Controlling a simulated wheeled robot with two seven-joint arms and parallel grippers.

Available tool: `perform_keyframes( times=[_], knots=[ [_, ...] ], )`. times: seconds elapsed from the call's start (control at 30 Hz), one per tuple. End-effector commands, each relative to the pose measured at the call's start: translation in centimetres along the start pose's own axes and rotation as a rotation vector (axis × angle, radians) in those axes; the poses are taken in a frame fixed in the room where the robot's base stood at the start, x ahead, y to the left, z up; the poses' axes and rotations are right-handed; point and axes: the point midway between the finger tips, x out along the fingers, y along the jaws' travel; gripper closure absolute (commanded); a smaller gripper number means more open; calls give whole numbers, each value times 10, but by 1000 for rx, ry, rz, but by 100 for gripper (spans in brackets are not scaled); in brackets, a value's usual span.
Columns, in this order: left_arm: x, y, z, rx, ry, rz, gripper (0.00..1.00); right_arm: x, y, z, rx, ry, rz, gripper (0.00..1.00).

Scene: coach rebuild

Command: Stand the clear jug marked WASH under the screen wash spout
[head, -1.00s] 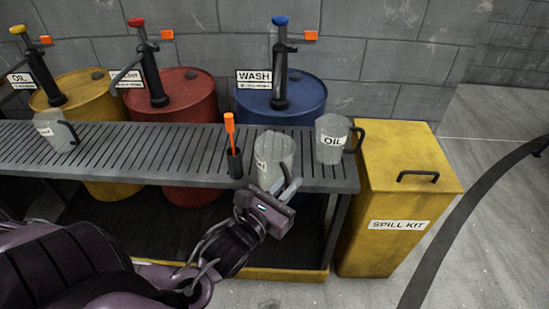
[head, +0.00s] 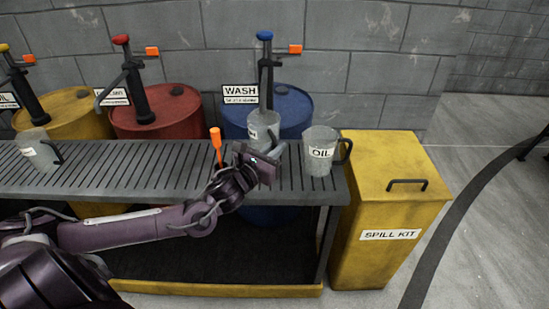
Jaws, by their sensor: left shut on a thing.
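The clear jug (head: 263,120) has a white label, partly covered and too small to read fully. It is upright at the back of the slatted bench (head: 100,187), in front of the blue drum (head: 297,112) with the WASH sign (head: 240,93). My left gripper (head: 264,160) is shut on the jug from the front and hides its lower part. I cannot tell whether its base touches the slats. The blue-topped pump (head: 265,65) is directly behind and above the jug; its spout outlet is not clearly seen. My right gripper is not in view.
A clear jug marked OIL (head: 318,160) stands close on the right. An orange-handled tool (head: 216,143) stands just left of my gripper. Another jug (head: 36,152) is far left. A yellow spill kit bin (head: 385,220) stands beyond the bench's right end.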

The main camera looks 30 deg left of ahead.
Motion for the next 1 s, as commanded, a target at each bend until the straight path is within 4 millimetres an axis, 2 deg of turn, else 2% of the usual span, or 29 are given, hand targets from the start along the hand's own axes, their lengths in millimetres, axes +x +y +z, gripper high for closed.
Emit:
perform_keyframes(
  times=[0.17, 0.3, 0.47, 0.73, 0.77, 0.9, 1.0],
  knots=[
    [1, 0, -15, -2, 2, 1, 100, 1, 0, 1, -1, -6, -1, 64],
    [1, 0, -33, -2, 0, 2, 100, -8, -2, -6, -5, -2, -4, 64],
    [1, -1, -35, 1, -2, 1, 100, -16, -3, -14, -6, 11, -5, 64],
    [1, -1, -38, 1, -1, 1, 100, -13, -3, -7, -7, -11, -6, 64],
    [1, -1, -38, 1, 0, 1, 86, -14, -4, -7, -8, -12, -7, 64],
    [1, -1, -38, 1, 1, 1, 68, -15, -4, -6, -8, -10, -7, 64],
    [1, -1, -38, 1, 1, 1, 67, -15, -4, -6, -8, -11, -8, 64]
  ],
)
